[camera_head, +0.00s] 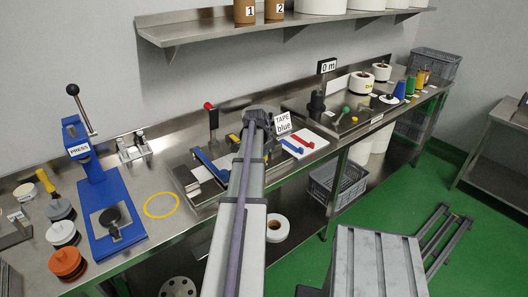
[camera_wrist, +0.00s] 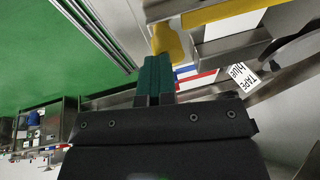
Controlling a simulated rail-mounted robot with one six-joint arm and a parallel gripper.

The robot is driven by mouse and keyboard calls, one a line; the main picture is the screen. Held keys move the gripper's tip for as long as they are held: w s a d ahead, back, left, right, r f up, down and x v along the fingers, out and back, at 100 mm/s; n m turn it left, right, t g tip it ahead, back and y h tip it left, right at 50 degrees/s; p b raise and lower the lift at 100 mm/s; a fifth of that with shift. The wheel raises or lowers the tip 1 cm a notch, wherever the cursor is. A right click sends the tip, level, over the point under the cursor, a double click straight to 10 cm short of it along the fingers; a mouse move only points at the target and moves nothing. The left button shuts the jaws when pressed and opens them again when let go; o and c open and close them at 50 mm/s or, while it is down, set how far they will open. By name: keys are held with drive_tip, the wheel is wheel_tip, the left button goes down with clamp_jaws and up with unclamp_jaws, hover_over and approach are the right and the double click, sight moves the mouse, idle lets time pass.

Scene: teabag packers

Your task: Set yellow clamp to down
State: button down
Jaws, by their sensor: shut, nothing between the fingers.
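The yellow clamp (camera_wrist: 168,42) shows at the top of the wrist view, as a yellow tab with a yellow bar running off to the right. A small yellow part also shows in the head view (camera_head: 233,138), beside my arm on the metal fixture. My gripper (camera_wrist: 155,62) has dark green fingers, shut and empty, with their tips right by the yellow tab. I cannot tell whether they touch it. In the head view my arm reaches over the bench and hides much of the fixture and the clamp, and the fingers are not clear there.
A blue handle (camera_head: 212,165) and a red-knobbed post (camera_head: 210,112) stand left of my arm. Red and blue pieces lie by the "TAPE blue" sign (camera_head: 283,123). A blue press (camera_head: 98,190) stands at the left. A shelf (camera_head: 240,27) runs above the bench.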

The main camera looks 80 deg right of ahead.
drive_tip(key=shift+w+d+r+p, duration=0.1)
drive_tip(key=shift+d+r+p, duration=0.05)
drive_tip(key=shift+r+p, duration=0.35)
drive_tip(key=s+p+v, duration=0.1)
drive_tip(key=p+v, duration=1.1)
drive_tip(key=v, duration=0.1)
drive_tip(key=shift+s+f, duration=0.1)
